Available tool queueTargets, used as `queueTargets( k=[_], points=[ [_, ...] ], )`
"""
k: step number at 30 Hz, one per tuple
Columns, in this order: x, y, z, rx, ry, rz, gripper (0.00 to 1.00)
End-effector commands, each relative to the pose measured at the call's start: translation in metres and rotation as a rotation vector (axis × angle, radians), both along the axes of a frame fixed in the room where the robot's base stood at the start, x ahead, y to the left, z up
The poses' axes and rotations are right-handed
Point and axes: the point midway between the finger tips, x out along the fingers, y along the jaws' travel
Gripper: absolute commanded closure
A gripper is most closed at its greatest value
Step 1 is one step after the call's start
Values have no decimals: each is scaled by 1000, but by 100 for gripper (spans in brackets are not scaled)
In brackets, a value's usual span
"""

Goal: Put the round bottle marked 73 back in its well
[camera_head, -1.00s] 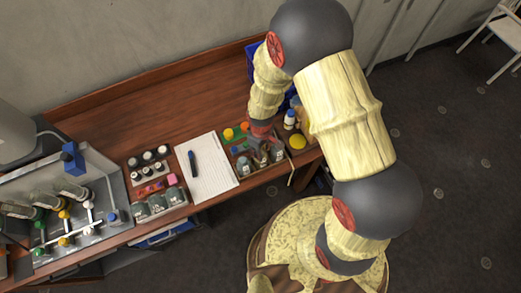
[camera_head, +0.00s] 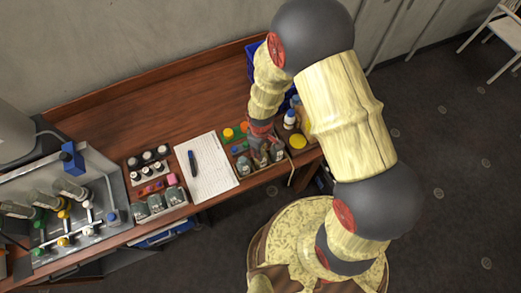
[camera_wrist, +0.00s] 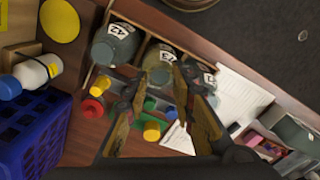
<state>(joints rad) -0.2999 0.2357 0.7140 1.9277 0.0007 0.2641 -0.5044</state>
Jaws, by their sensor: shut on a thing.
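The round bottle marked 73 (camera_wrist: 160,59) is dark grey with a white label and sits between my fingertips in the wrist view. My gripper (camera_wrist: 162,80) is shut on it, one finger on each side; in the head view my gripper (camera_head: 262,146) is over the front right of the desk. The bottle is at the middle place of a wooden rack (camera_wrist: 133,52), between a bottle marked 42 (camera_wrist: 115,45) and another labelled bottle (camera_wrist: 207,80). I cannot tell whether its base is fully down in the well, because my fingers and the bottle hide it.
A blue crate (camera_wrist: 35,135) and a white bottle (camera_wrist: 38,72) stand at the left of the wrist view. A paper sheet with a pen (camera_head: 210,165) lies left of the rack in the head view.

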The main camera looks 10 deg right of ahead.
Motion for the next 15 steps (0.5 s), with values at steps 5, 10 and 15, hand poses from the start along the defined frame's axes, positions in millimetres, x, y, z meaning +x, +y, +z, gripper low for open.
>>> queueTargets(
  k=[5, 10, 15],
  points=[
    [0, 0, 0, 1, -1, 0, 66],
    [0, 0, 0, 0, 0, 0, 57],
    [0, 0, 0, 0, 0, 0, 54]
  ],
)
